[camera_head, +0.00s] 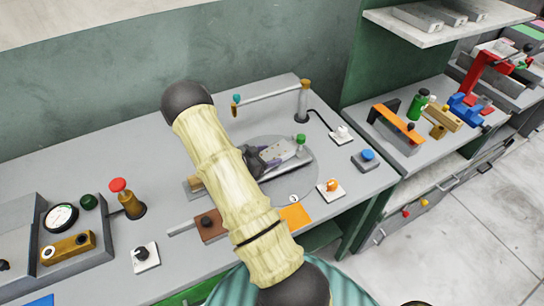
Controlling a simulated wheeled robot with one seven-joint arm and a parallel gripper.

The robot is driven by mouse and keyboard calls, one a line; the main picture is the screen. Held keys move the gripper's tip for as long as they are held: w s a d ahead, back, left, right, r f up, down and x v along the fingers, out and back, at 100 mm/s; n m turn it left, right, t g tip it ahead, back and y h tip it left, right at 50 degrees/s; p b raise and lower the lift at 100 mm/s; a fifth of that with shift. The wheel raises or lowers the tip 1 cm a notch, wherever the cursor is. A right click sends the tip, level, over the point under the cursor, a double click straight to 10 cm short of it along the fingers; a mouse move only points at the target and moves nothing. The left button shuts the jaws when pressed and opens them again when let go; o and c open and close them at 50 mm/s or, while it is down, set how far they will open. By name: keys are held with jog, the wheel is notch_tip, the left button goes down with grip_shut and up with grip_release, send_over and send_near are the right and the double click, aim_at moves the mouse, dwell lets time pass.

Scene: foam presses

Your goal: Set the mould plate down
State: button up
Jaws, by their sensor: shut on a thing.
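My gripper (264,161) shows just right of my pale arm, with its dark and purplish fingers shut on the mould plate. The mould plate (284,153) is a light grey plate with small marks on its top. It lies over or just above a round grey disc (264,198) on the bench; I cannot tell whether it touches what is below. A darker grey edge runs under its lower right side. My arm hides the plate's left end and part of the disc.
A green knob (300,139) stands close to the plate. A post with a horizontal bar (270,95) rises behind it. Orange (333,185) and blue (367,155) buttons sit to the right. A red-topped post (119,186) and gauge box (62,218) stand left.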

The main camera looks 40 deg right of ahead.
aim_at(267, 156)
notch_tip(267, 156, up, 10)
jog(key=b, duration=0.1)
jog(key=shift+b, duration=0.3)
dwell(0.3)
dwell(0.6)
jog(key=shift+w+a, duration=0.1)
